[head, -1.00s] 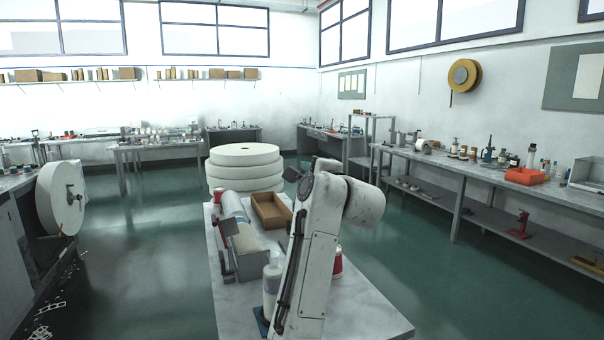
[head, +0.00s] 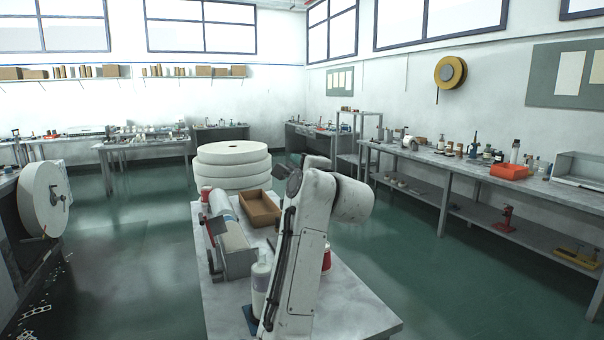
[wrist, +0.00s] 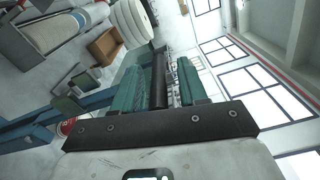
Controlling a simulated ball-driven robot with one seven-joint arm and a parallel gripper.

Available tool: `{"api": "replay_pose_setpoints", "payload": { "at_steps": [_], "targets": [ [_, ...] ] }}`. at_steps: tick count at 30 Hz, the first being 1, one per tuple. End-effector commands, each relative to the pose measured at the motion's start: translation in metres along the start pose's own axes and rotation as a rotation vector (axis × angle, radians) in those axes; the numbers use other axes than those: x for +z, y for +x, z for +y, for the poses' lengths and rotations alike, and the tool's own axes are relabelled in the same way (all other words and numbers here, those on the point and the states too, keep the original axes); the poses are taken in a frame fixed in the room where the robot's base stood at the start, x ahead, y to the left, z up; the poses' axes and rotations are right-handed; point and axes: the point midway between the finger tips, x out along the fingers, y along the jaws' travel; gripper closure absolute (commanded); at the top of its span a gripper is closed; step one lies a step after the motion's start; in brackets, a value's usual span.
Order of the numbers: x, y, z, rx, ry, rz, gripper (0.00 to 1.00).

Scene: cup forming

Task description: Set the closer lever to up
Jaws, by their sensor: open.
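No part that I can clearly tell as the closer lever shows. A grey machine (head: 236,256) with a pale roll stands on the table (head: 352,310) left of my arm; the wrist view shows it at upper left (wrist: 40,42). A blue bar (wrist: 45,125) runs in from the left edge of the wrist view, left of my gripper. My gripper (wrist: 160,80) has its green fingers spread apart. A dark round bar (wrist: 158,78) shows between them; I cannot tell what it belongs to or whether it is touched.
A brown open box (head: 260,207), a white bottle (head: 262,277) and a red container (head: 327,257) stand on the table, close to my arm. Large white discs (head: 233,165) are stacked behind. The table's front right is clear. A long bench (head: 450,170) lines the right wall.

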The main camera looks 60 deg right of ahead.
Motion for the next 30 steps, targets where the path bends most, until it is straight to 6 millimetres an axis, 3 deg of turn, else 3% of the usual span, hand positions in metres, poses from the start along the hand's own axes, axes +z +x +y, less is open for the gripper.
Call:
{"api": "replay_pose_setpoints", "payload": {
  "at_steps": [18,30],
  "targets": [
    [-0.001,-0.096,0.001,-0.002,0.0,0.002,0.58],
    [-0.001,-0.106,0.001,0.0,0.0,0.001,0.58]
  ]
}}
